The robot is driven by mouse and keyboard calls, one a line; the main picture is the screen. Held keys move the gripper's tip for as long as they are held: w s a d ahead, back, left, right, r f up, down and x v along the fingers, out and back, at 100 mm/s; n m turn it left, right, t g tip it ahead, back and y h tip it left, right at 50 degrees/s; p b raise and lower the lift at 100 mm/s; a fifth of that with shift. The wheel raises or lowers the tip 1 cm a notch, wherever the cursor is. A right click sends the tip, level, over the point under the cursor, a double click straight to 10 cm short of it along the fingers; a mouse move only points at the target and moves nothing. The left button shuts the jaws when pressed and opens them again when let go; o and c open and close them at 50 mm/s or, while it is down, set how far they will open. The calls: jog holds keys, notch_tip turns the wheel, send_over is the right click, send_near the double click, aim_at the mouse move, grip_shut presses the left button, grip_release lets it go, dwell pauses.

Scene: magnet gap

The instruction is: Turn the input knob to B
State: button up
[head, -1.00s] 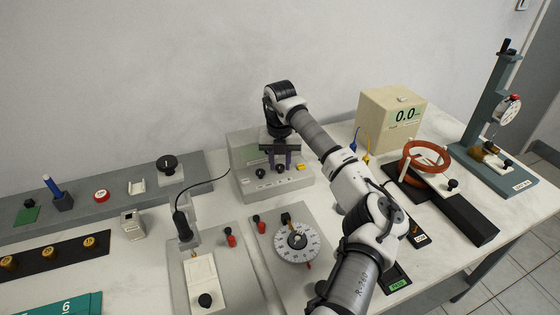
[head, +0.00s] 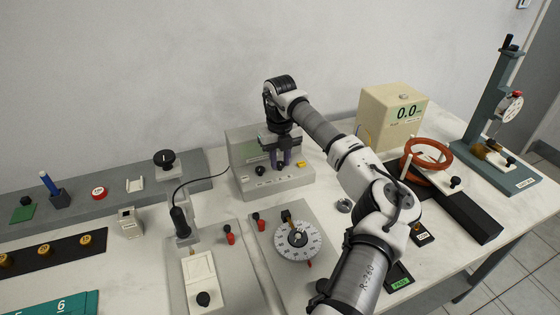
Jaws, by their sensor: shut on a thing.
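The grey instrument box (head: 243,157) stands at the back middle of the bench, with a row of small controls along its sloped front. My gripper (head: 281,163) is over this front, fingers pointing down and shut on the dark middle knob (head: 280,168), which I take to be the input knob. The fingers partly hide it. Another dark knob (head: 260,171) sits to its left and a yellow part (head: 300,164) to its right. The lettering is too small to read, so I cannot tell which position the knob points to.
A dial plate (head: 297,240) and a plate with a black knob (head: 203,299) lie in front. A beige meter reading 0.0 (head: 390,115) and an orange coil (head: 425,155) are to the right. A black cable (head: 205,182) runs left of the box. My arm covers the right-centre bench.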

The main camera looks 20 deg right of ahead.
aim_at(280, 163)
jog(key=n, duration=0.3)
jog(key=shift+n+b, duration=0.3)
jog(key=shift+b, duration=0.1)
jog(key=shift+n, duration=1.8)
jog(key=o, duration=1)
notch_tip(280, 163, up, 14)
jog(key=shift+f+b, duration=0.1)
jog(key=shift+b, duration=1.1)
